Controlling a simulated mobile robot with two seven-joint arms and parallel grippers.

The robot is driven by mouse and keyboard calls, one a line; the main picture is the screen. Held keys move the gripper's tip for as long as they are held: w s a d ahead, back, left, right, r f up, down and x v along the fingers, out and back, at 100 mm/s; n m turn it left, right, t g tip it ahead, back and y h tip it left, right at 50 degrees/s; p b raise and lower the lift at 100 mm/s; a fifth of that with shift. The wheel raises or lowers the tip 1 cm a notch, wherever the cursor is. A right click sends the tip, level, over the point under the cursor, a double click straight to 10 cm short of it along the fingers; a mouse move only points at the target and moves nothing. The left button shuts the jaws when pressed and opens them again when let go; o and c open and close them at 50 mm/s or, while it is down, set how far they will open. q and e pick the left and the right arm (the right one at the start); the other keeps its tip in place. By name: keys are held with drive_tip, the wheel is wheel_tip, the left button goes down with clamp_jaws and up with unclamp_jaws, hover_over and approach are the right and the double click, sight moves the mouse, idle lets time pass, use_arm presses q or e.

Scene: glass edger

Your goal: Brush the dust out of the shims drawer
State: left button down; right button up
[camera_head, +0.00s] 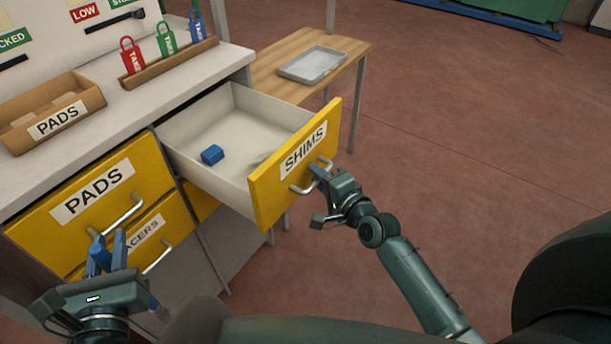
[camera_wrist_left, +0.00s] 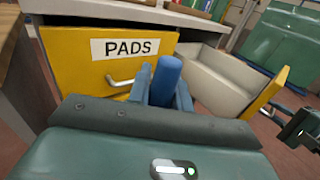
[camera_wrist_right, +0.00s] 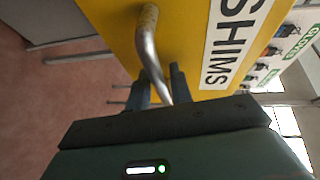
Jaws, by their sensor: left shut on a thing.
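The shims drawer (camera_head: 235,107) is pulled open; its yellow front (camera_head: 265,192) bears the label SHIMS. A small blue block (camera_head: 212,155) lies inside on the pale floor, and a faint grey smudge shows near the front panel. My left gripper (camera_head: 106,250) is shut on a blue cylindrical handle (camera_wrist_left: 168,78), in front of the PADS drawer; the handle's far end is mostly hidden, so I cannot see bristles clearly. My right gripper (camera_head: 318,176) is at the shims drawer's metal handle (camera_wrist_right: 150,50), its fingers apart on either side of the bar.
The yellow PADS drawer (camera_head: 77,205) and the spacers drawer below it are closed. A cardboard PADS box (camera_head: 48,112) and a rack of coloured tags (camera_head: 168,62) stand on the countertop. A grey tray (camera_head: 312,65) lies on a wooden table behind the drawer. The floor at right is clear.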

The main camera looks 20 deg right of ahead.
drive_tip(key=v, duration=1.2)
idle(0.4)
drive_tip(key=s+a+f+n+g+p, duration=0.2)
drive_tip(key=s+a+f+n, duration=0.1)
drive_tip(key=n, duration=0.5)
drive_tip(key=s+a+f+n+g+p, duration=0.2)
drive_tip(key=s+a+f+n, duration=0.2)
drive_tip(key=s+n, duration=0.3)
drive_tip(key=shift+s+a+f+n+g+h, duration=0.35)
drive_tip(key=shift+a+n+g+h, duration=0.1)
drive_tip(key=shift+n, duration=0.65)
